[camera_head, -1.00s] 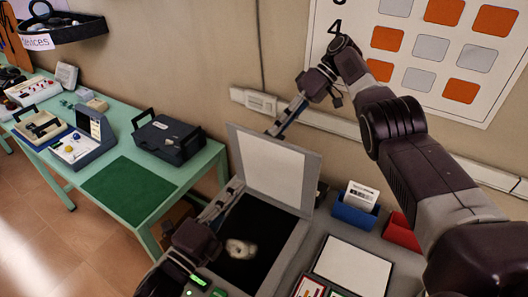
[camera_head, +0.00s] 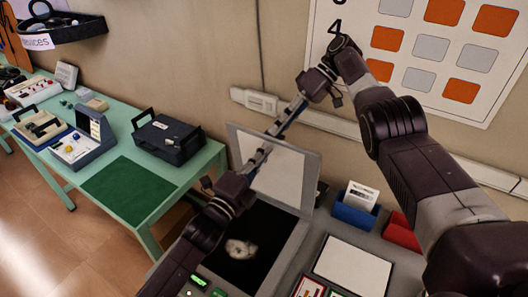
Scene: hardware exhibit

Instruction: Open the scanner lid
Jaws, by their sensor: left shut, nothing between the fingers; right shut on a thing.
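The scanner's grey lid (camera_head: 311,170) with its white inner panel stands raised and tilted back at the rear of the scanner. The dark scanner bed (camera_head: 268,222) is exposed, with a pale roundish object (camera_head: 240,249) on it. My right gripper (camera_head: 279,127) reaches down at the lid's upper left edge and is shut on it; its tips are partly hidden. My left gripper (camera_head: 264,152) is shut and empty, in front of the white panel, its fingers pointing up toward the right gripper. My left arm covers the scanner's left side.
A blue holder with a card (camera_head: 354,214), a red holder (camera_head: 402,232) and a white panel (camera_head: 352,264) are right of the scanner. A green table (camera_head: 205,156) at left bears a dark case (camera_head: 166,138) and several devices. The wall is close behind the lid.

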